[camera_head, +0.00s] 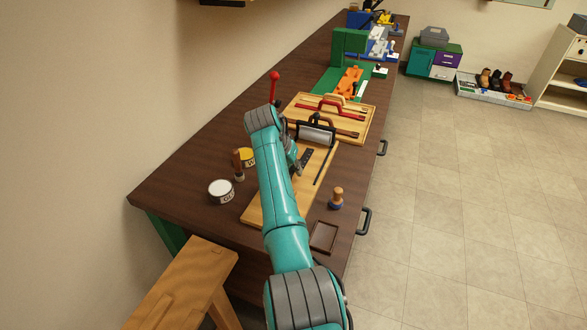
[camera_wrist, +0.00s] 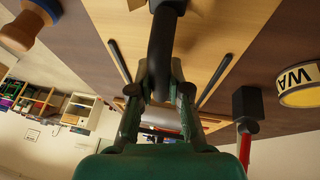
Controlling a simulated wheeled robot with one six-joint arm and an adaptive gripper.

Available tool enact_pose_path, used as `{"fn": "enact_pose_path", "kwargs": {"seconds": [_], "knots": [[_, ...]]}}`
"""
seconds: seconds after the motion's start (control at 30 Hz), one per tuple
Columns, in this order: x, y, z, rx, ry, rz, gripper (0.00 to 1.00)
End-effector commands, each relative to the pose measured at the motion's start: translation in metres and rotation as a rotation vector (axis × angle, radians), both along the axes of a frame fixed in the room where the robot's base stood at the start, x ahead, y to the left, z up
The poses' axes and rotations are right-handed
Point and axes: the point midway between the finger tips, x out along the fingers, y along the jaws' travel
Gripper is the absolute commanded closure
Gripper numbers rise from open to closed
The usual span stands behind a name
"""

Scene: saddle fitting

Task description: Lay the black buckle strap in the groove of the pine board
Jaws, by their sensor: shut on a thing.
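The pine board (camera_head: 264,205) lies on the bench beneath my arm, and its pale surface fills the middle of the wrist view (camera_wrist: 205,45). My gripper (camera_wrist: 160,88) is over it, its two fingers shut on a curved black piece (camera_wrist: 163,42), which I take to be the black buckle strap's handle. In the head view my arm covers most of the gripper and the held piece. Dark narrow strips show on the board on both sides of the held piece, left (camera_wrist: 120,62) and right (camera_wrist: 214,80). I cannot tell whether either is the groove.
A grey roller in a black frame (camera_head: 315,132) is at the board's far end. A white tin (camera_head: 221,190), yellow tin (camera_head: 247,157), wooden-handled stamp (camera_head: 337,197) and brown tray (camera_head: 323,237) stand around it. A rack with red handles (camera_head: 345,107) is beyond.

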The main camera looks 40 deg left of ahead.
Motion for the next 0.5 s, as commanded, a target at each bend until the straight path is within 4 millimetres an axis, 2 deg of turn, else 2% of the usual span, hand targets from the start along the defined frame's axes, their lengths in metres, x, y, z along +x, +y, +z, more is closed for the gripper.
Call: {"fn": "enact_pose_path", "kwargs": {"seconds": [0.33,0.37,0.4,0.43,0.5], "knots": [[0.0004,0.0004,-0.0022,0.001,-0.002,0.001,1.00],[0.0004,0.0005,-0.0022,0.002,-0.002,0.000,0.79],[0.0005,0.0004,-0.0020,0.002,-0.002,0.000,0.69],[0.0005,0.0004,-0.0020,0.002,-0.002,0.000,0.61],[0.0004,0.0004,-0.0020,0.001,-0.002,0.001,0.58]]}}
